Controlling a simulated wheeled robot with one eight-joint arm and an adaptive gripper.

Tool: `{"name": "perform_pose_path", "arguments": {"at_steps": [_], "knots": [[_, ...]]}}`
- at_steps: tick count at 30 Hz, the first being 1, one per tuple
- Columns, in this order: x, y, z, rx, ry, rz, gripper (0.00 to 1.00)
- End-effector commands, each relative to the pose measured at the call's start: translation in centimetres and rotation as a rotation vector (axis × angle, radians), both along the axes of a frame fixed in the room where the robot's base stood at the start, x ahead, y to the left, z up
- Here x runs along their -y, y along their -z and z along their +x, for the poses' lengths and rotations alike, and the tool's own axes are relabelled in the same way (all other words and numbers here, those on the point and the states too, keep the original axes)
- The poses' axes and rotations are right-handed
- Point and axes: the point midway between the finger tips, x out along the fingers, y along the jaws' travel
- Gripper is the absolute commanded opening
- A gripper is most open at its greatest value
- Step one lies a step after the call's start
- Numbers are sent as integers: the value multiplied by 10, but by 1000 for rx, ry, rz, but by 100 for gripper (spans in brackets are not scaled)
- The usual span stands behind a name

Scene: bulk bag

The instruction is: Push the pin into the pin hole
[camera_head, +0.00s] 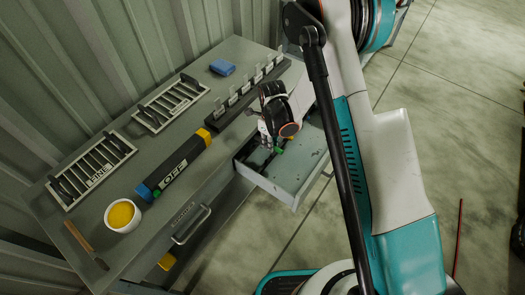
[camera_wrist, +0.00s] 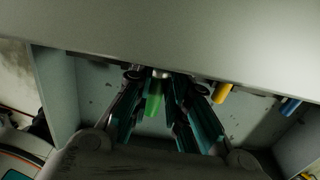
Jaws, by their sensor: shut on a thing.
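My gripper (camera_head: 271,145) reaches down into the open drawer (camera_head: 264,182) at the front of the grey workbench. In the wrist view its fingers (camera_wrist: 165,110) are closed around a small green piece (camera_wrist: 154,105), which looks like the pin. The green piece also shows below the fingers in the head view (camera_head: 279,150). It sits close to the bench edge above the drawer. A yellow piece (camera_wrist: 222,93) and a blue piece (camera_wrist: 290,105) are to the right in the wrist view. I cannot make out a pin hole; the fingers and bench edge may hide it.
A dark rack with upright tags (camera_head: 243,100) stands on the bench behind my gripper. A dark bar with yellow and blue ends (camera_head: 172,166), a bowl of yellow contents (camera_head: 122,215), two slatted trays (camera_head: 92,168) and a blue block (camera_head: 222,67) share the top.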

Motion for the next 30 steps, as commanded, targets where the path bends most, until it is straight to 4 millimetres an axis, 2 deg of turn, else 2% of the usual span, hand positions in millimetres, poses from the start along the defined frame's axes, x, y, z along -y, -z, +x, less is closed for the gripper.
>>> {"name": "perform_pose_path", "arguments": {"at_steps": [5,10,12,15,28,29,30], "knots": [[-9,0,-5,0,-2,0,0],[-32,0,-17,0,-3,0,0],[-29,19,-16,0,1,0,0],[-28,31,-16,0,1,0,0],[-28,35,-16,0,0,0,0],[-28,34,-16,0,0,0,22],[-28,33,-16,0,0,0,31]]}}
